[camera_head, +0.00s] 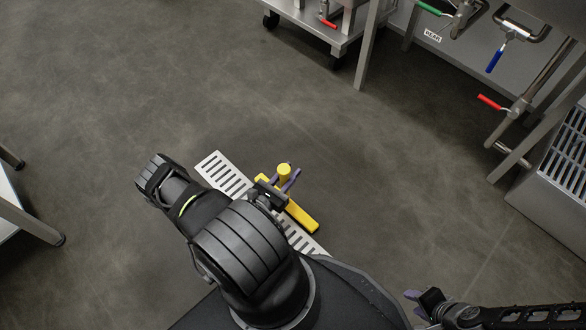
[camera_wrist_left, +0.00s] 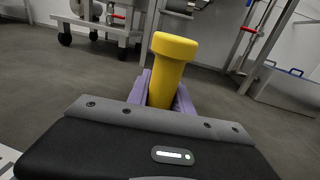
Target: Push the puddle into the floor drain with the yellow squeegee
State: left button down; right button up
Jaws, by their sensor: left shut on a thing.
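The yellow squeegee (camera_head: 302,217) stands with its handle upright and its yellow head low over the slotted metal floor drain (camera_head: 222,174). I cannot tell whether the head touches the grate. My left gripper (camera_head: 286,179) is shut on the handle with its purple fingers. In the left wrist view, the round handle top (camera_wrist_left: 174,48) sticks up between the fingers (camera_wrist_left: 162,92). My left arm hides the middle of the drain. My right gripper (camera_head: 416,304) is at the lower right, its purple fingertips apart and empty. I cannot make out a clear puddle edge on the dark floor.
A wheeled metal cart (camera_head: 325,35) stands at the top. Pipes with red, green and blue valve handles (camera_head: 495,61) are at the upper right. A slatted metal unit (camera_head: 560,165) is at the right, a table leg (camera_head: 35,222) at the left. The floor between is clear.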

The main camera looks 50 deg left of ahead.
aim_at(282, 179)
pick_arm(q)
jog(key=shift+s, duration=0.25)
jog(key=shift+s, duration=1.25)
pick_arm(e)
jog(key=shift+r, duration=0.15)
pick_arm(q)
jog(key=shift+s, duration=0.1)
jog(key=shift+s, duration=1.15)
